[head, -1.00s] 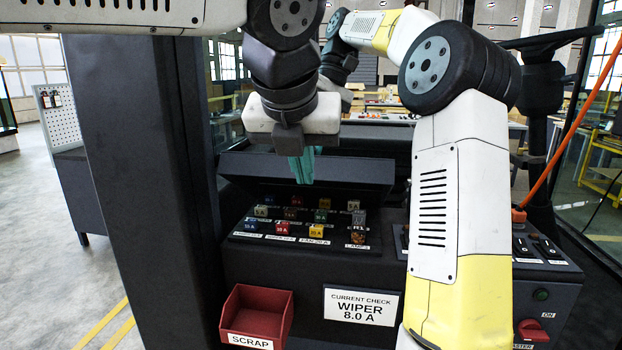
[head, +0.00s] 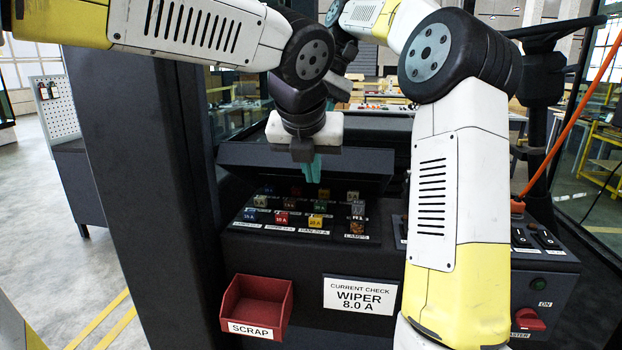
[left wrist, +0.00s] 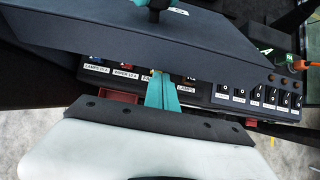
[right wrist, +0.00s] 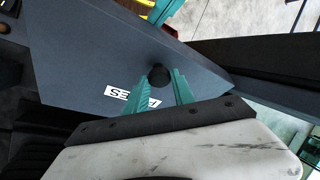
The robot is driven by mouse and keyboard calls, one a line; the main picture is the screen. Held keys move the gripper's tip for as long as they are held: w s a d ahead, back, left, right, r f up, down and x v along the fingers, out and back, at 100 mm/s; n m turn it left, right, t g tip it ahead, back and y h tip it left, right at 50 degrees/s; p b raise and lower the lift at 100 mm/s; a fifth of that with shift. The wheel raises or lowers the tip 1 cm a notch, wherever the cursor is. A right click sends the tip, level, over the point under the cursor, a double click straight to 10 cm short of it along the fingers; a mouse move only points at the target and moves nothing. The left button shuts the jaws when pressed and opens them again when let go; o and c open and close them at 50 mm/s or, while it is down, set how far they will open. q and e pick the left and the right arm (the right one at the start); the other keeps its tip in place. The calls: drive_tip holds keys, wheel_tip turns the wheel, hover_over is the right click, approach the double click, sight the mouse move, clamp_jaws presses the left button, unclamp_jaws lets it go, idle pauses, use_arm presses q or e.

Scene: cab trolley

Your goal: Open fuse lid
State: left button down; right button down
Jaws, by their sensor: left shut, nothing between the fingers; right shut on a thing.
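The fuse lid (head: 345,163) is a dark, wide panel. It is tilted up over the fuse box, and the fuses show below its front edge. In the right wrist view the lid (right wrist: 85,60) bears a "FUSES" label and a round black knob (right wrist: 158,76). My right gripper (right wrist: 168,82) is shut on that knob. In the head view its fingers are hidden. My left gripper (head: 312,170) is shut and empty, fingers down, in front of the lid. In the left wrist view its fingers (left wrist: 160,82) are close to the lid's front edge; I cannot tell whether they touch it.
Several coloured fuses (head: 281,217) sit in rows on the fuse panel. A red scrap bin (head: 257,303) and a "WIPER 8.0 A" sign (head: 360,296) are on the front below. A switch panel with a red knob (head: 530,319) is at right. A dark post (head: 135,150) stands left.

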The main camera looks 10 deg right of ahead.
use_arm(q)
drive_tip(key=shift+w+d+r, duration=0.1)
drive_tip(key=shift+w+r, duration=0.15)
drive_tip(key=shift+r, duration=0.25)
drive_tip(key=shift+w+d+r, duration=0.1)
drive_tip(key=shift+w+r, duration=0.1)
drive_tip(key=shift+r, duration=0.25)
use_arm(e)
drive_tip(key=shift+s+f, duration=0.1)
drive_tip(key=c, duration=1.1)
unclamp_jaws()
use_arm(q)
drive_tip(key=shift+s+a+f, duration=0.1)
drive_tip(key=shift+f, duration=0.05)
